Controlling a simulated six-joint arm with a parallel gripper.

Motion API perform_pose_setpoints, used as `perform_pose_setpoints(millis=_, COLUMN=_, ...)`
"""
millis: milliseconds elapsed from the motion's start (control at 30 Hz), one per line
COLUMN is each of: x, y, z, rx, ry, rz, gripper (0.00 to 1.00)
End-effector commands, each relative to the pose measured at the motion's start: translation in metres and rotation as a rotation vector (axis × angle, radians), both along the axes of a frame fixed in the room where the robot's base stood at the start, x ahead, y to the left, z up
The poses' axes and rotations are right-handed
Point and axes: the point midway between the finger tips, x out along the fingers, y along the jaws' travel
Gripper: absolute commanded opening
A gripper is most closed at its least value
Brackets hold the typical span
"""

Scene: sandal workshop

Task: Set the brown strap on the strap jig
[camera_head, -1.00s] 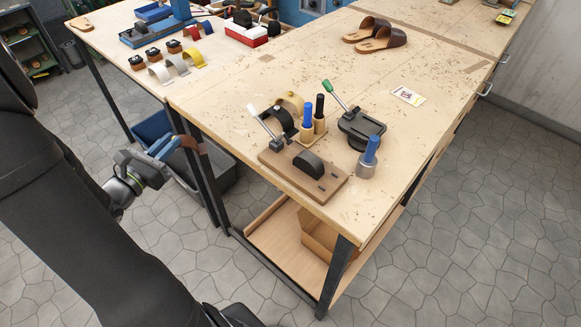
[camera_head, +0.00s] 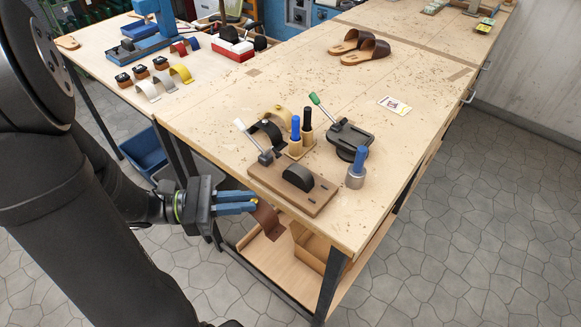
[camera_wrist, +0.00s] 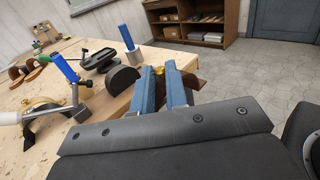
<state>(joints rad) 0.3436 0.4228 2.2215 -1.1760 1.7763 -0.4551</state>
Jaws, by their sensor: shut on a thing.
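My gripper (camera_head: 254,204) has blue fingers and is shut on the brown strap (camera_head: 267,221). The strap hangs curved below the fingertips, just off the front-left edge of the bench. In the wrist view my gripper (camera_wrist: 174,75) mostly hides the strap, and a brown part of it (camera_wrist: 193,83) shows beside the fingers. The strap jig (camera_head: 292,190) is a brown board on the bench corner with a black rounded form and a white-handled toggle clamp. It lies right of my gripper, and strap and jig are apart.
Behind the jig stand a tool holder with blue and black handles (camera_head: 301,137), a black green-handled press (camera_head: 348,138) and a blue-handled tool in a metal cup (camera_head: 356,170). Sandals (camera_head: 359,49) lie farther back. The bench's right side is largely clear.

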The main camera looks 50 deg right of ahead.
Motion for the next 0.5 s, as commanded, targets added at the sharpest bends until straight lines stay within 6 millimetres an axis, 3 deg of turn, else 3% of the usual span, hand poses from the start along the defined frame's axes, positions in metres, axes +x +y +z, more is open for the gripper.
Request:
perform_pose_setpoints(millis=300, x=-0.001, y=-0.064, z=0.0, rx=-0.001, ry=-0.001, rz=-0.005, gripper=0.0)
perform_pose_setpoints(millis=500, x=0.0, y=-0.096, z=0.0, rx=-0.001, ry=-0.001, rz=-0.001, gripper=0.0)
